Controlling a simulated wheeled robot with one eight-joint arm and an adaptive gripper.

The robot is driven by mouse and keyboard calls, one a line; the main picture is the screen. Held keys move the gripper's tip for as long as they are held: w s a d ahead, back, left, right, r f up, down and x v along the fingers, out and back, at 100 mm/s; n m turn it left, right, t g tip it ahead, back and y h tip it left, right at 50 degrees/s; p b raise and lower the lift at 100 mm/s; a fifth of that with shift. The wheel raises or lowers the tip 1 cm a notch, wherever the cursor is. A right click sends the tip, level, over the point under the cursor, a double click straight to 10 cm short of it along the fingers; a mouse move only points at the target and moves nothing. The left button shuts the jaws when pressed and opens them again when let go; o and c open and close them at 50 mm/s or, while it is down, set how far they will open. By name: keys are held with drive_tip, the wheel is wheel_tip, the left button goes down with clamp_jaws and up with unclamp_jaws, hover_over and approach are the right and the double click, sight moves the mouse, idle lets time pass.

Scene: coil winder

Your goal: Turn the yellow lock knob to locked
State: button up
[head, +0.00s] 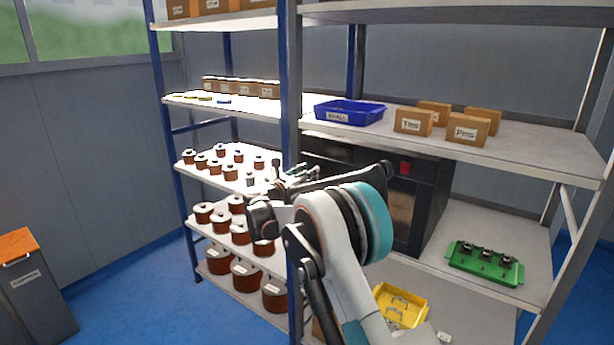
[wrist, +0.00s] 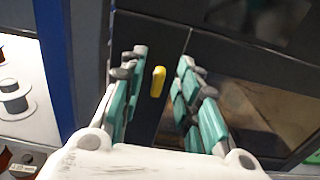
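The yellow lock knob (wrist: 158,81) shows in the wrist view as a small upright, slightly tilted bar on the dark front of the cabinet (wrist: 215,60). It lies between the two teal fingers of my gripper (wrist: 158,88), beyond or level with their tips; I cannot tell whether they touch it, but gaps show on both sides. My gripper is open. In the head view my arm hides the knob and most of my gripper (head: 285,180) in front of the dark cabinet (head: 437,190).
A blue shelf post (wrist: 55,60) stands left of my gripper. Shelves of copper coils (head: 235,205) are at the left. A blue bin (head: 348,112) and cardboard boxes (head: 413,122) sit above the cabinet. A green tray (head: 484,264) is at right, a yellow tray (head: 402,304) below.

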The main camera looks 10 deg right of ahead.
clamp_jaws()
drive_tip(key=shift+m, duration=0.4)
drive_tip(key=m, duration=0.5)
drive_tip(key=f+m+p, duration=0.1)
drive_tip(key=m, duration=0.5)
drive_tip(key=s+d+m, duration=0.1)
drive_tip(key=m, duration=0.5)
drive_tip(key=shift+f+p, duration=0.2)
drive_tip(key=shift+p, duration=0.1)
idle(0.4)
